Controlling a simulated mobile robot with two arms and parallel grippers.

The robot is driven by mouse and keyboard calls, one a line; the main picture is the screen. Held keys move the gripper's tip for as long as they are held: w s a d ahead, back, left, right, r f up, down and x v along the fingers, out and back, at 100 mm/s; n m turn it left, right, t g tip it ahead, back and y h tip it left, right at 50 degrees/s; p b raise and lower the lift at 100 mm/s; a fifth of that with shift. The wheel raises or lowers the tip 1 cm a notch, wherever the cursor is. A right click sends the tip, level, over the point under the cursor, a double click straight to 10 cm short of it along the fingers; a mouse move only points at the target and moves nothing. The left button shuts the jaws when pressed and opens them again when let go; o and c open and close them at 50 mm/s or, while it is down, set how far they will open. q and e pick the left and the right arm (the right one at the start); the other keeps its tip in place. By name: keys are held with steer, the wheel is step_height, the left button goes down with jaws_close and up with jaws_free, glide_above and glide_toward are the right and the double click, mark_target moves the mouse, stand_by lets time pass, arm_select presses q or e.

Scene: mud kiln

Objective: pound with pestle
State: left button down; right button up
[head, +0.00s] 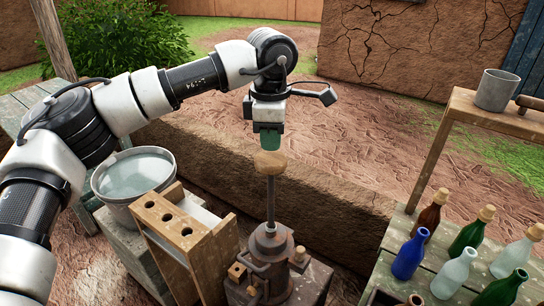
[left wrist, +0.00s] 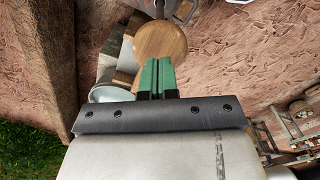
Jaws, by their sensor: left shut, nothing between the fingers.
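The pestle has a round wooden knob (head: 270,164) on top of a thin dark metal shaft (head: 270,200). It stands upright, its lower end hidden inside a dark metal mortar body (head: 270,247) on a block. My left gripper (head: 269,148) points down with its green fingers shut and empty, directly above the knob. I cannot tell whether the fingertips touch it. In the left wrist view the knob (left wrist: 160,42) lies just beyond the closed fingertips (left wrist: 157,66). My right gripper is not in view.
A metal bucket (head: 133,179) and a wooden rack with holes (head: 165,217) stand left of the mortar. Several bottles (head: 454,272) stand on a table at the right, below a shelf with a grey cup (head: 497,90). A mud ledge (head: 330,199) runs behind.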

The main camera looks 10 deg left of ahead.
arm_select(q)
steer(key=shift+f, duration=0.15)
step_height(320, 180, down, 20)
steer(key=b, duration=1.3)
steer(key=shift+b, duration=0.4)
step_height(320, 180, up, 20)
steer(key=p, duration=1.3)
steer(key=shift+r, duration=0.25)
steer(key=shift+f, duration=0.2)
step_height(320, 180, down, 20)
steer(key=b, duration=1.4)
steer(key=shift+f, duration=0.1)
step_height(320, 180, up, 21)
steer(key=p, duration=1.3)
steer(key=shift+f, duration=0.2)
